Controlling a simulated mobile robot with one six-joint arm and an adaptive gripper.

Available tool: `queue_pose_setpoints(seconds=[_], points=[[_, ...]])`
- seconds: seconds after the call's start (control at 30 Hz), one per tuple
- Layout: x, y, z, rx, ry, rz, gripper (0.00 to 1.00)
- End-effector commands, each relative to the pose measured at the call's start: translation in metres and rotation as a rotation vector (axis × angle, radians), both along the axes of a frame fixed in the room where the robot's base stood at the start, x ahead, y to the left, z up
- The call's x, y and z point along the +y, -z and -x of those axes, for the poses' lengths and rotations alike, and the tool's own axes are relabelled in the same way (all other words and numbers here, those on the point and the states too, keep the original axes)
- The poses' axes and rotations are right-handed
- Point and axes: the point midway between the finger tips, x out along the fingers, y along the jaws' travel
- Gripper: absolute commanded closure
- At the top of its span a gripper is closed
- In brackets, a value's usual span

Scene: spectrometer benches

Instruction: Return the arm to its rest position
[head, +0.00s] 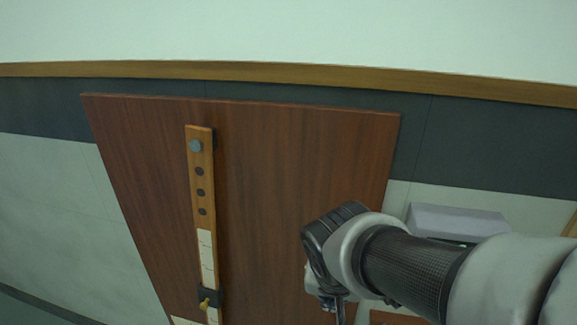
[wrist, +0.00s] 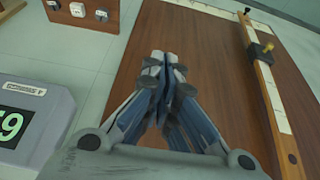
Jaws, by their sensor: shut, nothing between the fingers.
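My gripper (wrist: 164,65) shows in the wrist view with its fingers closed together and nothing between them. It is over the brown wooden bench top (wrist: 200,30), apart from the wooden rail to its right. In the head view my arm reaches in from the lower right, and its wrist end is over the right part of the bench top (head: 290,190). The fingers are mostly hidden there behind and below the wrist.
A wooden rail (head: 202,160) with a pale scale and a dark slider (head: 209,298) with a brass knob lies on the bench top; it also shows in the wrist view (wrist: 262,75). A grey box (head: 457,222) is at right.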

Motion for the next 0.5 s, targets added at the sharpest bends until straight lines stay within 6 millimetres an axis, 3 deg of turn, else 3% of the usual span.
queue_pose_setpoints(seconds=[0.5], points=[[-0.0032, -0.0049, 0.0111, -0.003, -0.01, 0.002, 1.0]])
